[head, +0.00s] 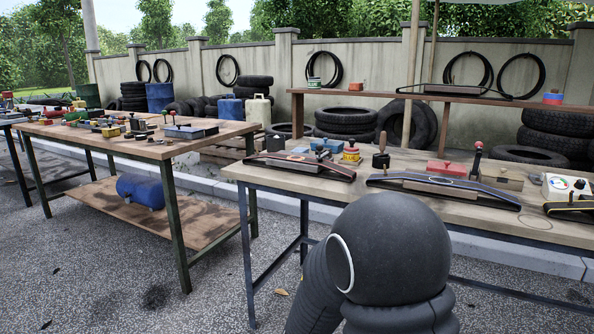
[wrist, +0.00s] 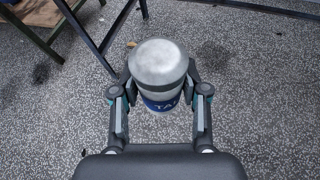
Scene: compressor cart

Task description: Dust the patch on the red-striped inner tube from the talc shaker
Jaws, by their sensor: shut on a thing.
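My gripper (wrist: 160,92) is shut on the talc shaker (wrist: 160,65) in the wrist view. The shaker has a rounded silver top and a blue label with "TA" readable. It is held above the paved ground, off to the side of the table. A black inner tube (head: 325,174) with a reddish stripe lies on the near table in the head view, at its left end, over a flat block. The gripper and shaker are not visible in the head view; my dark arm fills the lower middle.
The near table (head: 265,178) also holds a blue-striped tube (head: 480,195), a yellow-striped tube (head: 571,211), a red box (head: 447,168), a blue box (head: 327,145) and upright tools. A raised shelf (head: 400,94) runs behind. Another cluttered table (head: 150,150) stands left.

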